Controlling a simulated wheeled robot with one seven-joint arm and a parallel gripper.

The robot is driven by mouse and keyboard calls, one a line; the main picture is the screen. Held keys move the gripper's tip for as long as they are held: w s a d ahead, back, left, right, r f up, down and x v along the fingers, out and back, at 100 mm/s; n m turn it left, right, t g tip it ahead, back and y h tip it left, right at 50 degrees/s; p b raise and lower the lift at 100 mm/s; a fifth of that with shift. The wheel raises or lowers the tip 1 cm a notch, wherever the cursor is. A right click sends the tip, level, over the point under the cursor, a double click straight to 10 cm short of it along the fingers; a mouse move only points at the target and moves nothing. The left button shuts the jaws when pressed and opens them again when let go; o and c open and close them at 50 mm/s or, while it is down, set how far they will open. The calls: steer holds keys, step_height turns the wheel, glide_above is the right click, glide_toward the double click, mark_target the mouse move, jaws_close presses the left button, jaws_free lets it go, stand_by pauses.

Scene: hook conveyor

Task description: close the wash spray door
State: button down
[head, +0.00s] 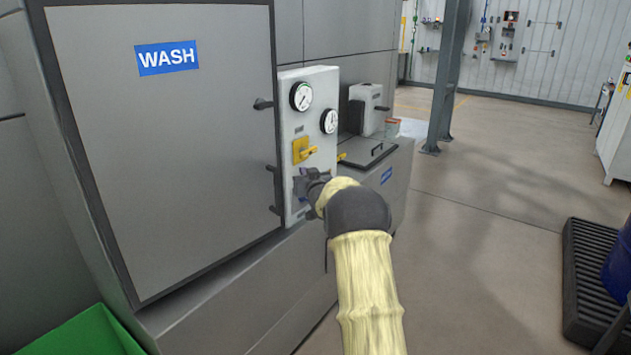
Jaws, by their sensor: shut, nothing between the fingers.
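The wash spray door (170,150) is a large grey panel with a dark frame and a blue WASH sign (167,58). It fills the left of the head view and looks flush in its frame; I cannot tell whether it is fully latched. Dark handles or latches (263,104) stick out along its right edge. My gripper (303,184) is dark, shut and empty, just right of the door's lower right edge, in front of the control panel. Whether it touches anything is unclear. My arm hides part of the panel's lower right and the tank side.
The pale control panel (317,105) carries two gauges and a yellow valve lever (304,150). A lidded grey tank (370,152) stands behind it. A green bin (80,335) is at lower left, a black pallet (590,285) at right. The floor between is clear.

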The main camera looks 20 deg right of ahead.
steer(key=s+a+f+g, duration=0.4)
steer(key=s+a+g, duration=0.1)
steer(key=s, duration=1)
steer(key=s+a+f+g+y, duration=0.1)
steer(key=s+a+f+g, duration=0.4)
steer(key=s, duration=1.1)
steer(key=s+a+f+n+g, duration=0.1)
steer(key=s+a+f+g, duration=0.4)
steer(key=s+a, duration=0.5)
steer(key=s, duration=0.6)
steer(key=shift+s+f+y, duration=0.2)
steer(key=shift+y, duration=0.2)
steer(key=shift+d, duration=0.1)
